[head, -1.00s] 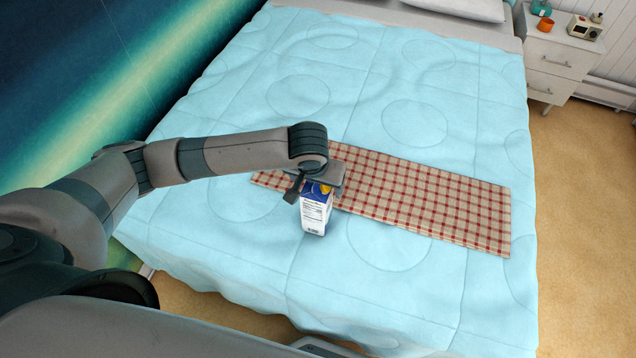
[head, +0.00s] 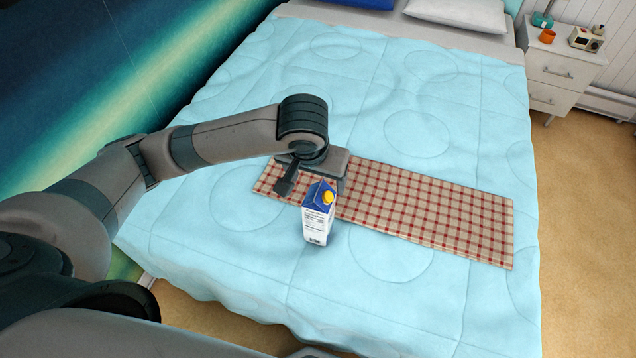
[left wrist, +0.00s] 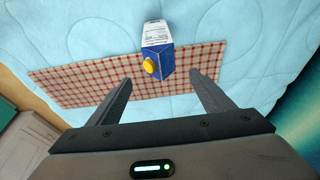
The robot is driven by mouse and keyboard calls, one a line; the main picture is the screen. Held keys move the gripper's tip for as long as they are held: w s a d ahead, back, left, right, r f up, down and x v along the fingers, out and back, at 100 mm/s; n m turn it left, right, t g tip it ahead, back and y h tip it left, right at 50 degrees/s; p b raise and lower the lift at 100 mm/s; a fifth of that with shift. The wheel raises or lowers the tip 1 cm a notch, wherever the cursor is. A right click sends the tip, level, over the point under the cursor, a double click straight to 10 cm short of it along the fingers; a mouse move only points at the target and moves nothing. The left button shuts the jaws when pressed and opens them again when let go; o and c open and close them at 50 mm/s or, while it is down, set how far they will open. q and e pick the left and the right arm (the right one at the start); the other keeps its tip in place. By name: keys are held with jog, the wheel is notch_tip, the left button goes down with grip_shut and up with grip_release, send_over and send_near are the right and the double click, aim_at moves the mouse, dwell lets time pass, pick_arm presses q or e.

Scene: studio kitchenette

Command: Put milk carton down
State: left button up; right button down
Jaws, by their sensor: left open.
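The milk carton (head: 318,215) is white and blue with a yellow cap. It stands upright on the light blue bed cover, at the near edge of the checked cloth. It also shows in the left wrist view (left wrist: 157,40), beyond my fingertips. My left gripper (head: 312,180) is open and empty, just behind and above the carton in the head view. In the left wrist view its two fingers (left wrist: 158,82) are spread wide apart, with the carton clear of them. My right gripper is not in view.
The red and beige checked cloth (head: 430,212) lies across the bed (head: 400,300). A pillow (head: 455,12) is at the far end. A white nightstand (head: 555,75) with an orange cup (head: 547,36) stands at the back right. The cover around the carton is clear.

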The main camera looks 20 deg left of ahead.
pick_arm(q)
jog(key=shift+s+r, duration=0.15)
jog(key=shift+r, duration=0.25)
jog(key=shift+o, duration=0.4)
